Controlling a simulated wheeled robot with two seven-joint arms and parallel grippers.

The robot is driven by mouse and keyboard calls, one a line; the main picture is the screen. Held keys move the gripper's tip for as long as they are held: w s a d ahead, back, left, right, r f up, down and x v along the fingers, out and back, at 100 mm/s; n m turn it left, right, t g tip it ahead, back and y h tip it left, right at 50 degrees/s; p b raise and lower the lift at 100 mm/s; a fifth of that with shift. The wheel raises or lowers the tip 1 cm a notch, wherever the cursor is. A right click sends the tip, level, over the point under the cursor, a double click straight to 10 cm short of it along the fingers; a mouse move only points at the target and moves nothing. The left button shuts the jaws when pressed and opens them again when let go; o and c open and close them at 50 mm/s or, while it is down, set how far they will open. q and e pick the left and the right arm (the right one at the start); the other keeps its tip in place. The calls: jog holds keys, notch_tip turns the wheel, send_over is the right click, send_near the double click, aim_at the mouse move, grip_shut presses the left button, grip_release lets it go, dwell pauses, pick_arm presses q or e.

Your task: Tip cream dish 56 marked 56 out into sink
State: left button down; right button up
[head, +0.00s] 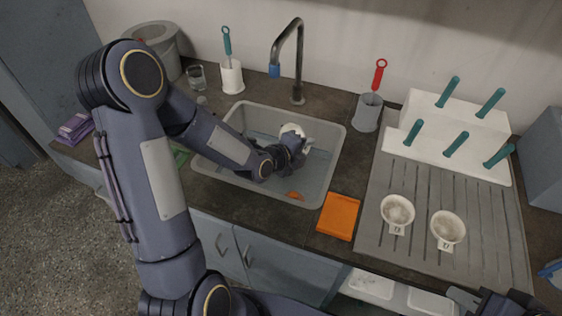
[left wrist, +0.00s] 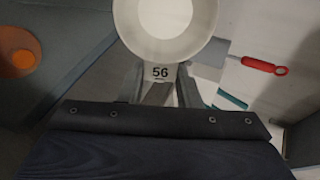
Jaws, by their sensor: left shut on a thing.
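The cream dish marked 56 (head: 291,130) is over the sink (head: 335,160), near its back right part. My left gripper (head: 296,143) is shut on the dish's label tab, which reads 56 in the left wrist view (left wrist: 160,72). The dish's round inside (left wrist: 166,18) faces the wrist camera, with a paler disc at its bottom; I cannot tell whether that is contents. The dish looks tilted, and the arm partly hides it in the head view. My right gripper (head: 464,298) is only partly visible at the bottom right edge, and its opening is unclear.
Two white dishes (head: 397,210) (head: 447,228) with tabs stand on the grooved drainboard (head: 375,235). An orange cloth (head: 339,216) lies right of the sink. A tap (head: 298,60) rises behind it. A holder (head: 367,113) with a red-handled brush (head: 378,75) stands at the back right.

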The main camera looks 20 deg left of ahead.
pick_arm(q)
jog(key=shift+s, duration=0.1)
dwell(0.3)
jog(key=shift+r, duration=0.15)
jog(key=g+p, duration=0.1)
jog(key=w+g+p, duration=0.1)
jog(key=p, duration=0.1)
jog(key=g+y+p, duration=0.1)
jog(key=p, duration=0.1)
jog(key=shift+w+d+f, duration=0.25)
jog(key=shift+w+d, duration=0.05)
jog(key=shift+w, duration=0.05)
jog(key=shift+f+g, duration=0.1)
jog(key=shift+g, duration=0.2)
jog(key=shift+w+p, duration=0.1)
jog(key=shift+p, duration=0.45)
jog(key=w+d+f+g+y+p, duration=0.2)
jog(key=w+g+p, duration=0.3)
jog(key=w+g, duration=0.3)
jog(key=shift+d+f+y, duration=0.35)
jog(key=shift+y, duration=0.15)
